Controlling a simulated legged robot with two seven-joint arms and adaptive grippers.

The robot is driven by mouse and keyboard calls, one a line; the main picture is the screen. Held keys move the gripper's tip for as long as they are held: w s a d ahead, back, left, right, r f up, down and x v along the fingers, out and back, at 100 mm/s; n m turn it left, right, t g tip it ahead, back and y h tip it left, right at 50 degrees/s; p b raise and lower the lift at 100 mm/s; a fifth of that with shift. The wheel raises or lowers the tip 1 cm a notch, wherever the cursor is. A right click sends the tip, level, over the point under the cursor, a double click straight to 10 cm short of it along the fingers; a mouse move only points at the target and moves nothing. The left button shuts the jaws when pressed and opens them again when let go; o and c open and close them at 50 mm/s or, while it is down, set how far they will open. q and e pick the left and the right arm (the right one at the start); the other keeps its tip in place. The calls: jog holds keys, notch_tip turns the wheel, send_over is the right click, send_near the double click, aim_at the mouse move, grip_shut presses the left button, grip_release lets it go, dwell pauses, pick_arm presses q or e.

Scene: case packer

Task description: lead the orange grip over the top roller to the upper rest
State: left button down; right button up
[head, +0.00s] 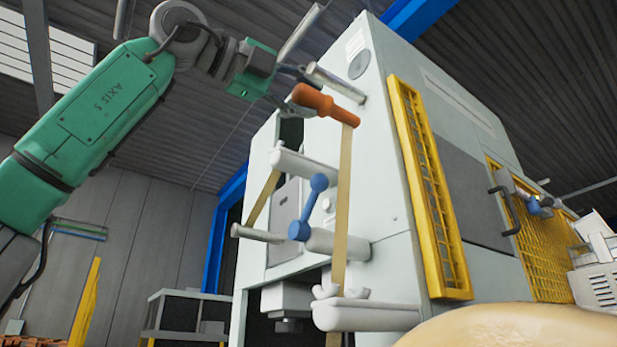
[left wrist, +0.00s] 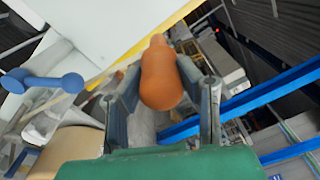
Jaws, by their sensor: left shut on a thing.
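My left gripper (head: 290,95) is shut on the orange grip (head: 325,103), high in front of the pale machine. In the left wrist view the orange grip (left wrist: 160,78) sits between both fingers. A tan strap (head: 344,190) hangs from the grip's right end, down past the rollers. A grey roller (head: 336,82), the highest that I can make out, sticks out just above and behind the grip. More rollers show below it, at the middle (head: 305,165) and lower (head: 338,243). A pale cradle (head: 340,292) sits on the lowest bar. I cannot tell which part is the upper rest. My right gripper is out of view.
A blue double-knobbed handle (head: 308,208) stands out among the rollers, left of the strap. A yellow mesh guard (head: 430,190) lies to the right on the machine. A rounded beige surface (head: 510,327) fills the bottom right. Free air lies left of the machine.

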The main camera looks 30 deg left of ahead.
pick_arm(q)
notch_tip(320, 180, up, 21)
jog(key=a+p, duration=0.1)
jog(key=p, duration=1.8)
jog(key=w+a+p, duration=0.2)
jog(key=w+a, duration=0.2)
jog(key=a, duration=0.5)
jog(key=w+a+f+b, duration=0.1)
jog(key=a+f+b, duration=0.2)
jog(key=f+b, duration=0.2)
jog(key=w+a+f+b, duration=0.2)
jog(key=a+f+b, duration=0.2)
jog(key=f, duration=0.4)
jog(key=shift+f+b, duration=0.3)
jog(key=shift+b, duration=0.1)
jog(key=shift+a+f, duration=0.1)
jog(key=shift+f, duration=0.15)
jog(key=shift+s+a+f+b, duration=0.1)
jog(key=shift+a+f+b, duration=0.05)
jog(key=shift+f+b, duration=1.2)
jog(key=shift+r, duration=0.2)
grip_release()
